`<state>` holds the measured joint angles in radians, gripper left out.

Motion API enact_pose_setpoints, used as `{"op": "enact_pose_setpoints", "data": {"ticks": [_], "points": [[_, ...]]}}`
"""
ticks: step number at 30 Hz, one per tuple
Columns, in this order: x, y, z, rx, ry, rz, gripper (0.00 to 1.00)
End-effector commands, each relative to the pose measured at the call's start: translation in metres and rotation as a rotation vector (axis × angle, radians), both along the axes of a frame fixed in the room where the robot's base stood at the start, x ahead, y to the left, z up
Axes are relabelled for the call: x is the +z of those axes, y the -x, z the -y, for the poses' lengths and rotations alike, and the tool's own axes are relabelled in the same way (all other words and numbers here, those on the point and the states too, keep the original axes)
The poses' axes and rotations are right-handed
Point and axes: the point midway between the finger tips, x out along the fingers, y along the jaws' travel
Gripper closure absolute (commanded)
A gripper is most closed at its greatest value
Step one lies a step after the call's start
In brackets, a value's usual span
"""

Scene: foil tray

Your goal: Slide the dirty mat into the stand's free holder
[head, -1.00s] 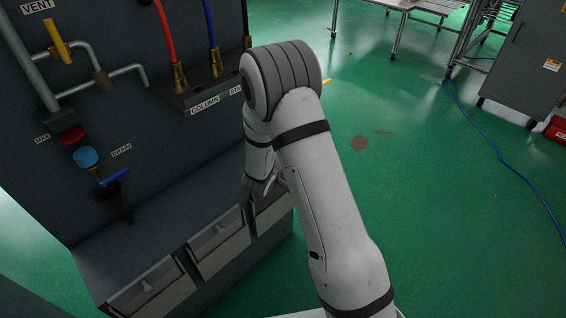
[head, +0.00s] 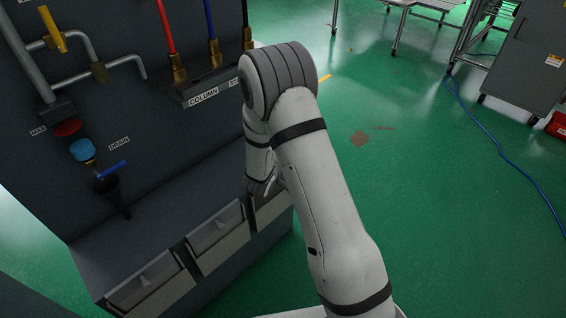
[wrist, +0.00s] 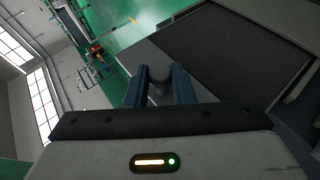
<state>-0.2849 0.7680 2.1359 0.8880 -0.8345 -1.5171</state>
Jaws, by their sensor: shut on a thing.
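My gripper (wrist: 158,88) shows two blue fingers in the wrist view, closed on a grey rounded knob (wrist: 159,76). A dark flat panel (wrist: 235,48) with a pale border lies just beyond the knob; I cannot tell whether it is the dirty mat or whether the knob belongs to it. In the head view my gripper (head: 264,188) is partly hidden by my arm, at the right-hand holder (head: 270,212) of a grey stand. The middle holder (head: 225,245) and the left holder (head: 160,290) each have a pale panel with a small tab. Dirt is not discernible.
A dark cabinet (head: 60,180) with pipes, hoses, valves and labels rises behind the holders. A blue drain valve (head: 110,170) juts out above the ledge.

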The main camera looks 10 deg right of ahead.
Motion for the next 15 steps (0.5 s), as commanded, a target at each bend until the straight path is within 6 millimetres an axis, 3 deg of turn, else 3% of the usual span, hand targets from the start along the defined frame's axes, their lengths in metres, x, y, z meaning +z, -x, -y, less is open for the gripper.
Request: {"op": "enact_pose_setpoints", "data": {"ticks": [15], "points": [[-0.039, 0.000, 0.000, 0.000, 0.001, 0.001, 1.00]]}}
